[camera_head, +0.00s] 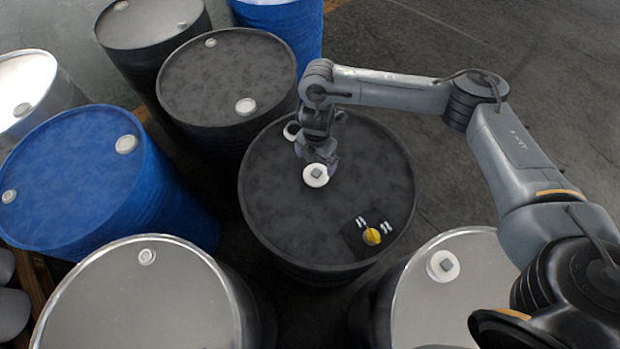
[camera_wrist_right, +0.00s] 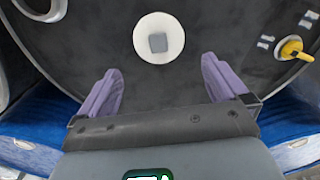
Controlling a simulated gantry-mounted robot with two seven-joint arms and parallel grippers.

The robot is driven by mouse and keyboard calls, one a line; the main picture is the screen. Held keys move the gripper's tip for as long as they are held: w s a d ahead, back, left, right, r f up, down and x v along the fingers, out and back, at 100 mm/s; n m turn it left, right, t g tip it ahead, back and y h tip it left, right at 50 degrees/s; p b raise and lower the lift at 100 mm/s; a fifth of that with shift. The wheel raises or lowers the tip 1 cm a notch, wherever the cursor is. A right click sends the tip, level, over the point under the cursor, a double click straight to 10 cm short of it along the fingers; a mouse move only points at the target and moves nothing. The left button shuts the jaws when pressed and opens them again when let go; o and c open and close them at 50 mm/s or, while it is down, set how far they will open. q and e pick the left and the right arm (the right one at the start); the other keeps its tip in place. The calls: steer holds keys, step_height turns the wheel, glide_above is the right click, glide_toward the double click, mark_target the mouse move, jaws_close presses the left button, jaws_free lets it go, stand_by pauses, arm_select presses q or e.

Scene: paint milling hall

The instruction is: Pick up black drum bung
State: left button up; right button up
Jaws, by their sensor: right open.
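The black drum (camera_head: 275,205) stands upright in the middle of the head view. Its bung (camera_head: 316,175) is a white round disc with a grey square block on top, set on the dark lid. The bung also shows at the top middle of the right wrist view (camera_wrist_right: 158,38). My right gripper (camera_head: 319,160) is just above and beside the bung, pointing down. In the right wrist view its two purple fingers (camera_wrist_right: 161,72) are spread and empty, with the bung beyond their tips. My left gripper is not in view.
A yellow knob (camera_head: 372,236) on a black patch with white marks sits on the same lid, and a white ring fitting (camera_head: 291,131) is near its far edge. Blue (camera_head: 70,180), black (camera_head: 225,75) and silver-topped drums (camera_head: 145,300) crowd around. Floor (camera_head: 480,60) is open at upper right.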

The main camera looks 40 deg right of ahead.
mark_target(316, 172)
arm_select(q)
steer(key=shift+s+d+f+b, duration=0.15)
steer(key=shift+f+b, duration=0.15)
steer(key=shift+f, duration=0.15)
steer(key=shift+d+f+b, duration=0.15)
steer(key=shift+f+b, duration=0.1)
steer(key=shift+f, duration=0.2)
arm_select(e)
step_height(316, 172, down, 4)
steer(key=shift+s+d+r, duration=0.1)
steer(key=shift+r, duration=0.05)
arm_select(q)
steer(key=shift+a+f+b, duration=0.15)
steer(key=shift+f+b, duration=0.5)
steer(key=shift+b, duration=0.05)
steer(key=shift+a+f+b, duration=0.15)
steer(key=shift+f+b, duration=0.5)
arm_select(e)
steer(key=shift+w+d+f, duration=0.1)
steer(key=shift+f, duration=1.3)
steer(key=shift+w+d+f, duration=0.1)
steer(key=shift+f, duration=1.3)
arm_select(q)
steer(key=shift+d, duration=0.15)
arm_select(e)
steer(key=c, duration=0.8)
steer(key=shift+c, duration=0.2)
